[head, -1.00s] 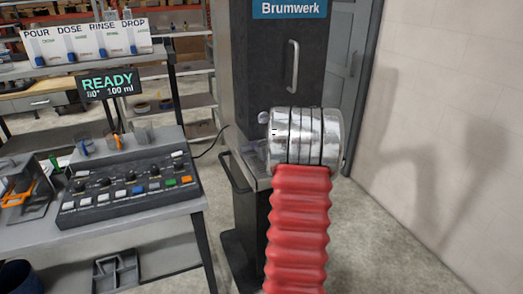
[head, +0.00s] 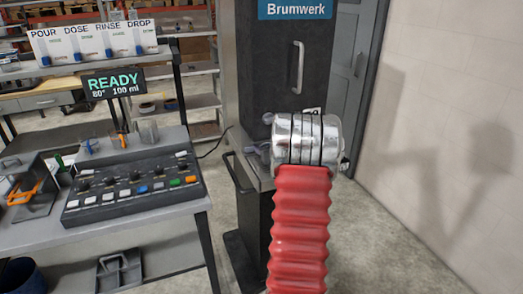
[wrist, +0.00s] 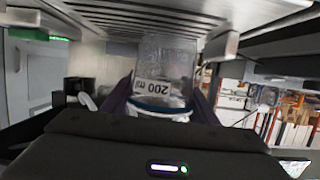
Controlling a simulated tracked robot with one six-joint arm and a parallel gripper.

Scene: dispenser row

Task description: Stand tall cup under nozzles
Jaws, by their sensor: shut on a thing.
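The tall cup (wrist: 168,62) shows in the wrist view as a clear cup with a blue band and a "200 ml" label that reads upside down there. My gripper (wrist: 160,101) is shut on it, a dark finger on each side. The cup's far end is close to a ribbed grey surface (wrist: 150,12); I cannot tell whether they touch. In the head view my arm hides gripper and cup in front of the dark Brumwerk cabinet (head: 290,95). I cannot make out the nozzles in either view.
A bench at left carries a button panel (head: 135,185) and a display (head: 113,85) reading READY, 80°, 100 ml. An orange-handled thing (head: 24,192) lies left of the panel. The pale wall (head: 440,110) is at right, with clear floor before it.

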